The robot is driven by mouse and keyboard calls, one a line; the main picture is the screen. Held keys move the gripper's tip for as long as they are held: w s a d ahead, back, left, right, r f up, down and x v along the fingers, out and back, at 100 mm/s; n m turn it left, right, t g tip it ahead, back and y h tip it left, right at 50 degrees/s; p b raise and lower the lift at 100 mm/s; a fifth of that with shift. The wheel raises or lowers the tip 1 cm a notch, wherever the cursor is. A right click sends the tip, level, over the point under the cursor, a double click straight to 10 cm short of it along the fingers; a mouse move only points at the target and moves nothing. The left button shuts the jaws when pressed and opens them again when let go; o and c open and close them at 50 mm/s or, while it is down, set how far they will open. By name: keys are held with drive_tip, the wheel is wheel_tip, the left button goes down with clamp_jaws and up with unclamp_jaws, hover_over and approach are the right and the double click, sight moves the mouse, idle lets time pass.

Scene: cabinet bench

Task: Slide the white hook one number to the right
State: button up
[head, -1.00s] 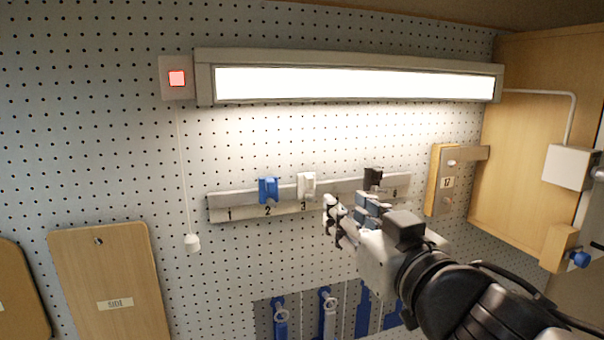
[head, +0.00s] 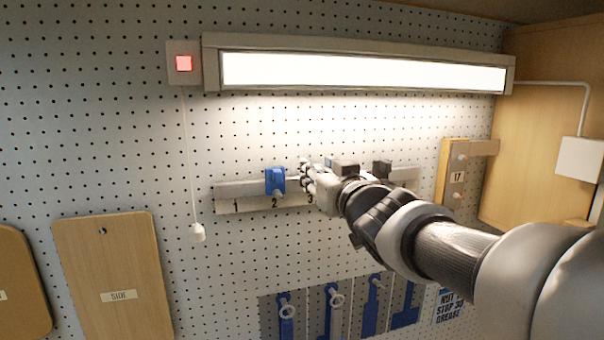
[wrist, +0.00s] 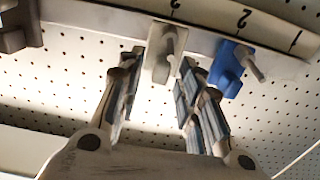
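The white hook (wrist: 160,62) hangs on the rail (wrist: 110,22) by number 3, in the wrist view. My gripper (wrist: 158,78) is open, with one finger on each side of the white hook and gaps visible between them. In the head view my gripper (head: 308,173) is at the rail (head: 240,198) and hides the white hook. The blue hook (head: 275,181) is at number 2, just left of my gripper. It also shows in the wrist view (wrist: 231,66), close to a finger. Number 4 is hidden behind my arm.
A black hook (head: 382,168) is on the rail farther right, and the rail between it and the white hook looks clear. A lamp (head: 360,72) is above.

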drive_tip(key=shift+c, duration=0.3)
clamp_jaws()
idle(0.6)
